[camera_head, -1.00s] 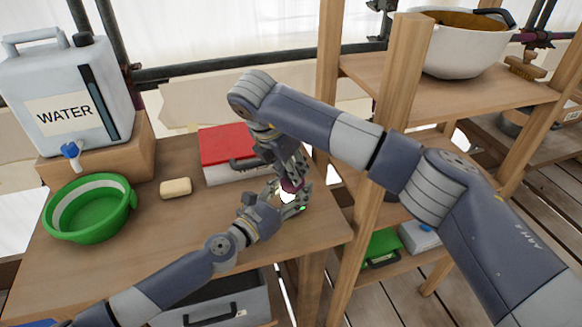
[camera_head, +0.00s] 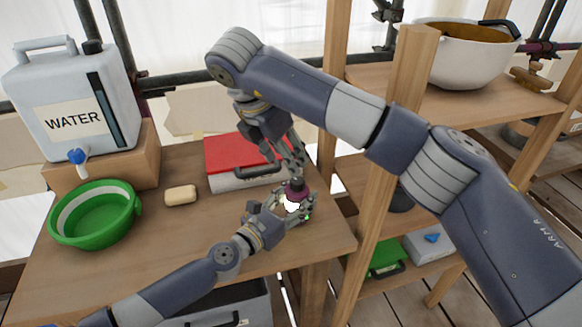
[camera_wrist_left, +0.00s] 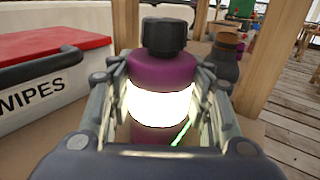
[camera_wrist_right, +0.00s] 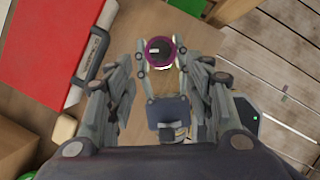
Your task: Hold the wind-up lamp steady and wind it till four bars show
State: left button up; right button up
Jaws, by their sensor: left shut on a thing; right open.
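The wind-up lamp (camera_head: 296,189) stands upright at the right end of the wooden table. It has a purple body, a glowing white band and a dark top knob (camera_wrist_left: 164,36). My left gripper (camera_head: 290,210) is shut around the lamp's middle, with a finger on each side in the left wrist view (camera_wrist_left: 160,105). A thin green lit line (camera_wrist_left: 181,132) shows low on the lamp; I cannot tell how many bars are lit. My right gripper (camera_head: 290,158) is open and empty just above the lamp. The right wrist view shows the lamp's top (camera_wrist_right: 159,51) beyond the open fingers.
A red-lidded wipes box (camera_head: 240,165) sits behind the lamp. Soap (camera_head: 181,195), a green basin (camera_head: 95,215) and a water container (camera_head: 70,95) are to the left. A wooden shelf post (camera_head: 405,90) stands to the right. The table's front middle is crossed by my left arm.

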jog(key=v, duration=0.2)
jog(key=shift+s+a+r, duration=0.1)
jog(key=shift+r, duration=0.2)
dwell(0.8)
pick_arm(q)
jog(key=o, duration=1.2)
jog(key=v, duration=1.2)
jog(key=shift+a, duration=0.1)
